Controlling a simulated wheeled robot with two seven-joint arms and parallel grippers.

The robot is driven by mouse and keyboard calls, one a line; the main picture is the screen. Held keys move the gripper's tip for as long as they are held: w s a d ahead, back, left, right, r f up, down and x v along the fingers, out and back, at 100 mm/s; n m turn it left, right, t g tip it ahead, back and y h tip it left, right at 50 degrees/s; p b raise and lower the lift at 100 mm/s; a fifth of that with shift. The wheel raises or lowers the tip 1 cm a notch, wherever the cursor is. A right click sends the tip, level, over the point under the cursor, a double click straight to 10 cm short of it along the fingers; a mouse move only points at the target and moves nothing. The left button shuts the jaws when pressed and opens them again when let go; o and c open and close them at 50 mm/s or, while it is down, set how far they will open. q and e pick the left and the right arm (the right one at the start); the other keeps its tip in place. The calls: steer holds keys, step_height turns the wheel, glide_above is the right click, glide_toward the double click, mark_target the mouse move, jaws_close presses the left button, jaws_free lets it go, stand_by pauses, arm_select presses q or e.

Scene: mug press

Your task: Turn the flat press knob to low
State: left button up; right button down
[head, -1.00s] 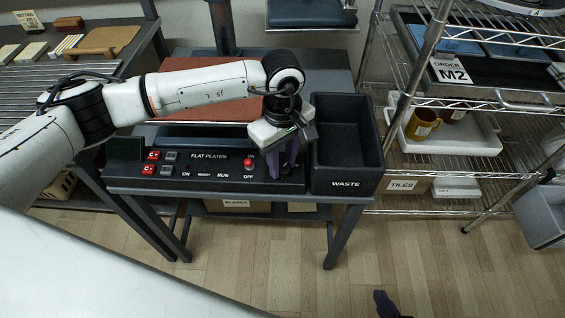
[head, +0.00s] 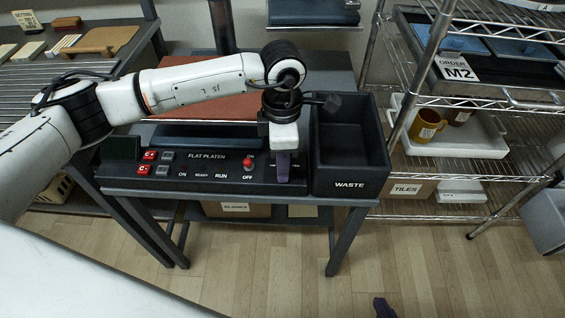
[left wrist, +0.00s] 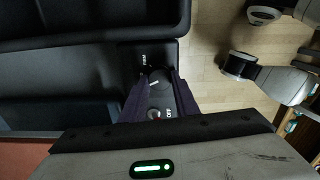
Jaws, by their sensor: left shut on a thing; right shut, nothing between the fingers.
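The flat press panel (head: 212,176) reads FLAT PLATEN and sits at the front of the press. My left gripper (head: 283,178) points down at the panel's right end, with its purple fingers shut on the press knob. In the head view the fingers hide the knob. In the left wrist view the dark knob (left wrist: 157,80), with a white pointer line, shows between the fingers; the setting it points to cannot be read.
A red OFF button (head: 247,164) is just left of the left gripper. The black waste bin (head: 349,185) stands close on its right. Red C+ and C- buttons (head: 147,162) are at the panel's left. A wire shelf with mugs (head: 428,124) stands further right.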

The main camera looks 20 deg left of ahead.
arm_select(q)
steer(key=n, duration=0.5)
steer(key=shift+r+n+b, duration=0.1)
steer(key=shift+n+b, duration=0.2)
steer(key=shift+b, duration=0.05)
stand_by(0.4)
steer(key=o, duration=1.1)
steer(key=shift+c, duration=0.2)
step_height(320, 180, up, 10)
steer(key=shift+r, duration=0.15)
